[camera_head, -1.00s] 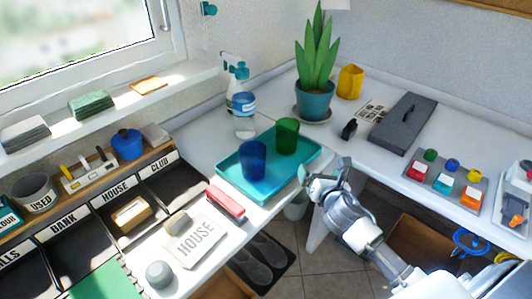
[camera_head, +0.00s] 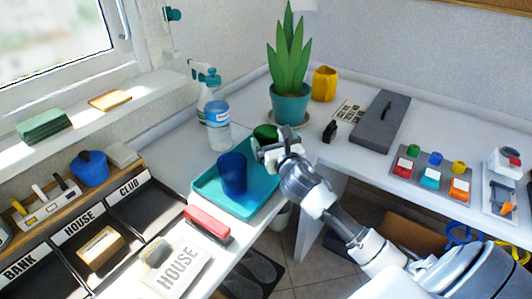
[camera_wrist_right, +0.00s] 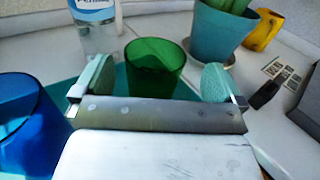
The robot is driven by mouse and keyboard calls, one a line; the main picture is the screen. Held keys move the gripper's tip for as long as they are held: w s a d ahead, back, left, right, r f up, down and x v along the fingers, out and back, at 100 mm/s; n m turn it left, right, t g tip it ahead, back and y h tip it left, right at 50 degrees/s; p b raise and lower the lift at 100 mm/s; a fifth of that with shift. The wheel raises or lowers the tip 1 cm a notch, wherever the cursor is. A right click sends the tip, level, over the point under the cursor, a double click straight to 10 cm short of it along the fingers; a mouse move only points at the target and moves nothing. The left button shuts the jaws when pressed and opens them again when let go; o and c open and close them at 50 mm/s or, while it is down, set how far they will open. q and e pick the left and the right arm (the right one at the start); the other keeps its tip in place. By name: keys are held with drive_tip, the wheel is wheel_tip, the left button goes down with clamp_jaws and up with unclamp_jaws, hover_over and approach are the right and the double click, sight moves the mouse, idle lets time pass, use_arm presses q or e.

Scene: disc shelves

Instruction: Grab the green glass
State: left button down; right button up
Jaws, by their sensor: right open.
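The green glass (camera_head: 265,133) stands on the teal tray (camera_head: 262,194), mostly hidden behind my right gripper in the head view. In the right wrist view the green glass (camera_wrist_right: 154,66) is upright between and beyond the two fingertips. My right gripper (camera_head: 270,150) is open, with one green-padded finger on each side of the glass in the wrist view (camera_wrist_right: 158,82). I cannot tell whether a finger touches it. The blue glass (camera_head: 232,174) stands on the tray to the left of the gripper; it also shows at the left of the wrist view (camera_wrist_right: 28,125). My left gripper is out of view.
A potted plant (camera_head: 290,103) and a clear bottle (camera_head: 218,125) stand behind the tray. A spray bottle (camera_head: 205,82) is by the window. A red stapler-like object (camera_head: 207,224) lies in front of the tray. A grey case (camera_head: 380,122) lies to the right.

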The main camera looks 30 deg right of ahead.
sight(263, 126)
drive_tip(key=x, duration=0.4)
drive_tip(key=shift+w+a+f+b, duration=0.15)
drive_tip(key=shift+w+a+b, duration=0.1)
drive_tip(key=shift+w+b, duration=0.1)
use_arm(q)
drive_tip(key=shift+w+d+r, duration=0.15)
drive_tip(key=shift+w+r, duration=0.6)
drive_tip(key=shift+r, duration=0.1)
use_arm(e)
drive_tip(key=c, duration=1.5)
